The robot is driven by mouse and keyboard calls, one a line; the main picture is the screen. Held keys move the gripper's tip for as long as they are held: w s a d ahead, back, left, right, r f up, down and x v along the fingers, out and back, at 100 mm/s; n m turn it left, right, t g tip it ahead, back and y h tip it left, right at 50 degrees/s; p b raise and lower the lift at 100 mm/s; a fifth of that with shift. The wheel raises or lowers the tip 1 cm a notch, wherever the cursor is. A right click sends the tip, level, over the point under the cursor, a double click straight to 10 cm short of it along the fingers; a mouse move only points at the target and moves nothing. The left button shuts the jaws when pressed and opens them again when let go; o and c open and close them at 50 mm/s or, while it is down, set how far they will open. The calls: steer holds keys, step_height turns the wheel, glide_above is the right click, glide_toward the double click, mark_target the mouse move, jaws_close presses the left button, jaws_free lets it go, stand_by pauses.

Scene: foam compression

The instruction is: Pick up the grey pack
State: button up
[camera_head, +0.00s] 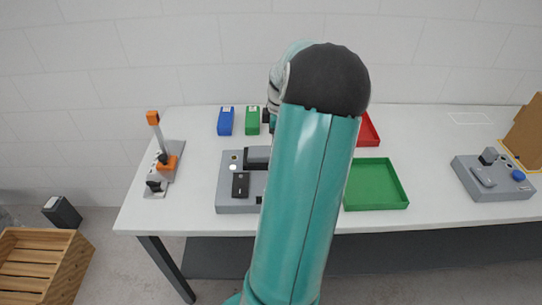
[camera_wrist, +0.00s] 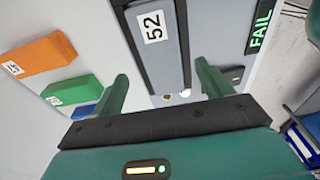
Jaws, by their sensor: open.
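A grey pack (camera_wrist: 158,42) with a white label reading 52 lies in a slot of the grey test device (camera_wrist: 122,20) in the wrist view. In the head view a dark grey block that looks like this pack (camera_head: 256,154) sits on the device (camera_head: 226,196), partly hidden by my arm. My gripper (camera_wrist: 162,72) is open, its two green fingers apart on either side of the line to the pack's near end. Nothing is between the fingers. I cannot tell the height gap. The gripper is mostly hidden behind my arm in the head view.
Orange (camera_wrist: 38,54), green (camera_wrist: 70,91) and blue (camera_wrist: 86,110) packs lie left in the wrist view. A display (camera_wrist: 261,26) reads FAIL. A green tray (camera_head: 376,184) and red tray (camera_head: 368,132) lie right of my arm. An orange-handled press (camera_head: 163,162) stands at the left.

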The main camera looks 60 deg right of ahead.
mark_target(256, 154)
steer(key=f, duration=0.4)
steer(key=shift+w+a+f, duration=0.25)
steer(key=shift+a+f, duration=0.05)
steer(key=shift+f, duration=0.05)
steer(key=c, duration=1.1)
steer(key=shift+r, duration=0.15)
